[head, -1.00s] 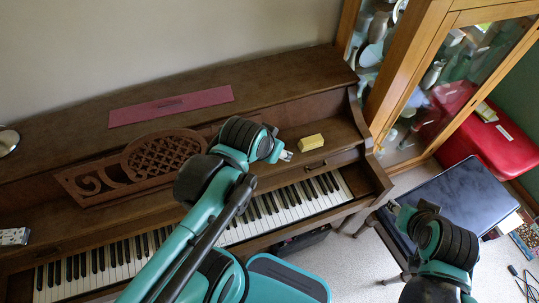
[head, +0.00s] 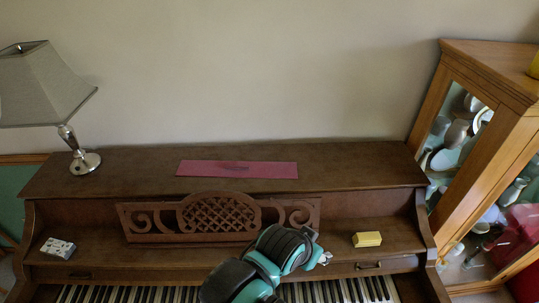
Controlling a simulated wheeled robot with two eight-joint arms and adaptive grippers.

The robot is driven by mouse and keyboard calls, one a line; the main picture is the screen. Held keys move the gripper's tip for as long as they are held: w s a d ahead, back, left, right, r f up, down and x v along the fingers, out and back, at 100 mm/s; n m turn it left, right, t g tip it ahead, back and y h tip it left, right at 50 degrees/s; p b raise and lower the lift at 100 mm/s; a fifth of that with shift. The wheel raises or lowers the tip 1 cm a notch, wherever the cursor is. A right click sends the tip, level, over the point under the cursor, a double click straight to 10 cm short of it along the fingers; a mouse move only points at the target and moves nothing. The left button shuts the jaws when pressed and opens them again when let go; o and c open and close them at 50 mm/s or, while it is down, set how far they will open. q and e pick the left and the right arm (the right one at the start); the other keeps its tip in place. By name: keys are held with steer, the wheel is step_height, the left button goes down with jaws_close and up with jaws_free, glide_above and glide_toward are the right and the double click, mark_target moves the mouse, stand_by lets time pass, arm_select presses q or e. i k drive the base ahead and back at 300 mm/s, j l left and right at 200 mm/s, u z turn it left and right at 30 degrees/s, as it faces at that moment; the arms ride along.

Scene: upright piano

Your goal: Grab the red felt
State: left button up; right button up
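The red felt (head: 237,169) is a long, flat, dark pink-red strip lying on the piano's top (head: 120,172), near the wall. A faint darker mark shows in its middle. My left gripper (head: 323,259) is in front of the piano's fretwork music stand, above the keyboard area. It is lower in the picture than the felt, to its right, and apart from it. The gripper is small and mostly hidden by its wrist, so I cannot tell whether it is open or shut. My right gripper is not in view.
A table lamp (head: 70,140) stands at the left end of the piano top. The carved music stand (head: 219,213) lies below the felt. A yellow block (head: 367,239) and a pale patterned box (head: 58,248) sit on the ledge. A glass cabinet (head: 480,150) stands at right.

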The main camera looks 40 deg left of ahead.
mark_target(187, 167)
steer(key=k+j+u, duration=0.1)
steer(key=u, duration=0.35)
steer(key=k+j+u, duration=0.15)
steer(key=u, duration=0.35)
steer(key=k+j+u, duration=0.1)
steer(key=u, duration=0.35)
steer(key=j+z, duration=0.35)
steer(key=j, duration=0.3)
steer(key=j+z, duration=0.4)
steer(key=j, duration=0.25)
steer(key=k+j+z, duration=0.1)
steer(key=j+z, duration=0.25)
steer(key=j, duration=0.25)
steer(key=i+l, duration=0.1)
steer(key=l, duration=0.2)
steer(key=i+l, duration=0.15)
steer(key=l, duration=0.2)
